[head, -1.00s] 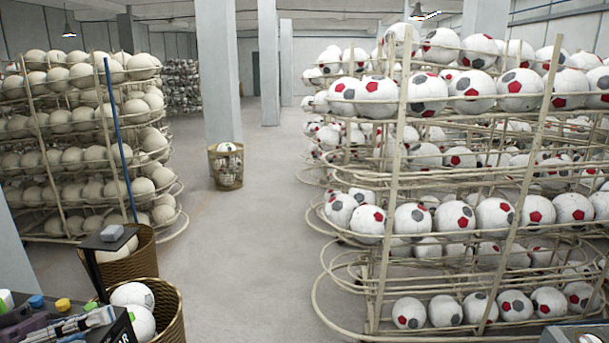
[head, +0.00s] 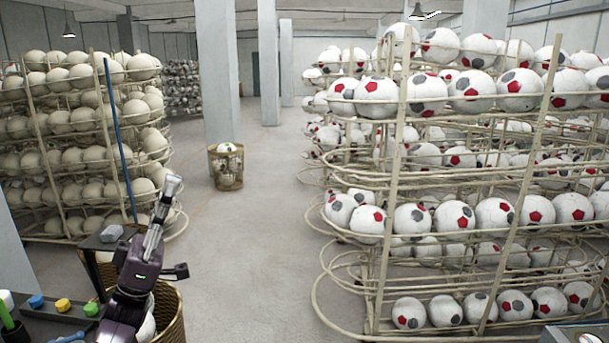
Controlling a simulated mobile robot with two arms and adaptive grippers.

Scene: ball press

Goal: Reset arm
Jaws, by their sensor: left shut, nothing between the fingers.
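My left gripper (head: 172,186) stands up at the lower left of the head view. Its silver fingers are shut and empty, pointing upward, above the dark body of my left arm. It is in front of the wicker baskets and, in the picture, overlaps the lower right part of the rack of plain balls (head: 83,127). It touches nothing that I can see. My right gripper is not in view.
A wicker basket (head: 170,312) is partly hidden behind my left arm. A dark bench with coloured caps (head: 62,305) lies at the lower left. A rack of red-and-white balls (head: 394,190) fills the right. The floor between the racks is clear, except for a farther basket (head: 227,170).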

